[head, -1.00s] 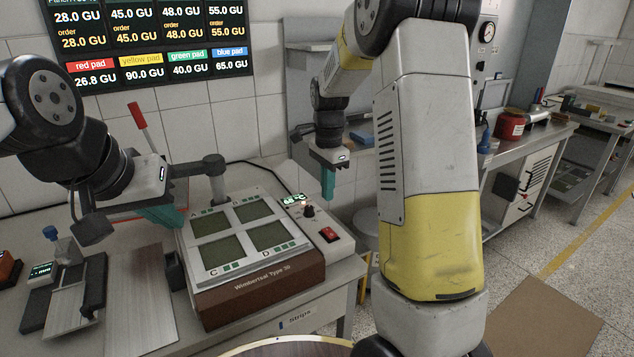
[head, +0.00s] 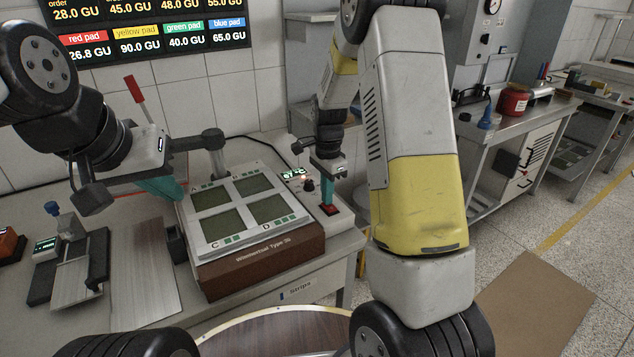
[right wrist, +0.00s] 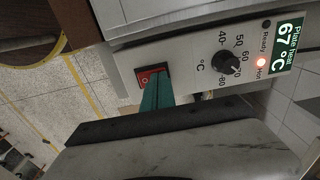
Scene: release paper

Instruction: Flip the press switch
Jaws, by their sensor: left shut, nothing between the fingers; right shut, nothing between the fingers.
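The press (head: 262,250) is a brown box with a white top holding several grey-green pads, on the table. A red rocker switch (head: 330,209) sits on the white control panel at its right side. In the right wrist view the red switch (right wrist: 149,76) is partly covered by my teal fingers. My right gripper (head: 328,200) is shut and empty, pointing down with its tips at the switch; it also shows in the right wrist view (right wrist: 154,88). Whether the tips touch the switch I cannot tell. My left gripper (head: 172,197) is shut and empty beside the press's left edge.
The panel has a black dial (right wrist: 226,62), a lit orange Hot lamp (right wrist: 260,62) and a green display (right wrist: 289,48) reading 67 °C. A lever with a red handle (head: 134,88) stands behind the press. A metal plate (head: 149,265) lies to its left.

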